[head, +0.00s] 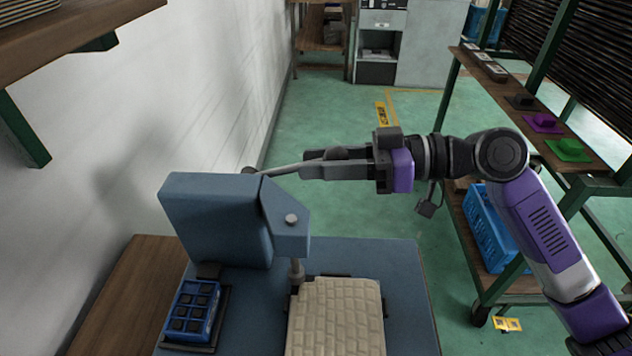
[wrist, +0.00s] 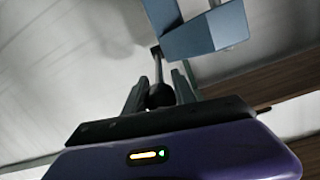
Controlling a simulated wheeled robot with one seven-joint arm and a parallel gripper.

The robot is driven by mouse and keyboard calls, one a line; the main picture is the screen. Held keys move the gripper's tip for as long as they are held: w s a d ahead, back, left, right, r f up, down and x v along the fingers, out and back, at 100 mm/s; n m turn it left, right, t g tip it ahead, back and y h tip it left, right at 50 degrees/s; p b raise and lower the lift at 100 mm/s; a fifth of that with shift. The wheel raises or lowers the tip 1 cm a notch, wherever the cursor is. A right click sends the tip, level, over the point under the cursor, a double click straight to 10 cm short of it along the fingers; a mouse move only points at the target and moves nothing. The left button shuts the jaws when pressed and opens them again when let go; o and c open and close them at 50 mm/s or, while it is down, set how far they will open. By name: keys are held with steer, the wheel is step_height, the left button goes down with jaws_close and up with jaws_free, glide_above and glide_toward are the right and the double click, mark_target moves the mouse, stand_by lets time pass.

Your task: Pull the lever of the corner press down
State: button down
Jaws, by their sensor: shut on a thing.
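The corner press (head: 215,215) is a blue machine with a block-shaped head, standing on a blue base at the lower left of the head view. Its grey lever (head: 285,169) sticks out to the right from the top of the head and lies close to level. A dark round knob (head: 337,153) is at its end. My gripper (head: 325,165) is shut on the lever near the knob. The wrist view shows the knob (wrist: 160,95) between the two fingers (wrist: 159,92), with the press head (wrist: 205,30) behind.
A light tray panel (head: 335,315) with a brick-like pattern lies under the press ram. A blue box with dark cells (head: 192,312) is left of it. A green-framed shelf (head: 500,95) and blue crate (head: 488,228) stand at right. A white wall (head: 130,120) is close behind the press.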

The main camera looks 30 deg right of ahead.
step_height(320, 180, down, 7)
steer(key=t+y+b, duration=0.2)
steer(key=b, duration=1.2)
steer(key=shift+d+y, duration=0.15)
steer(key=shift+y, duration=0.25)
steer(key=c, duration=1.1)
jaws_free()
steer(key=shift+r, duration=0.15)
steer(key=shift+s, duration=0.1)
steer(key=shift+v, duration=3.85)
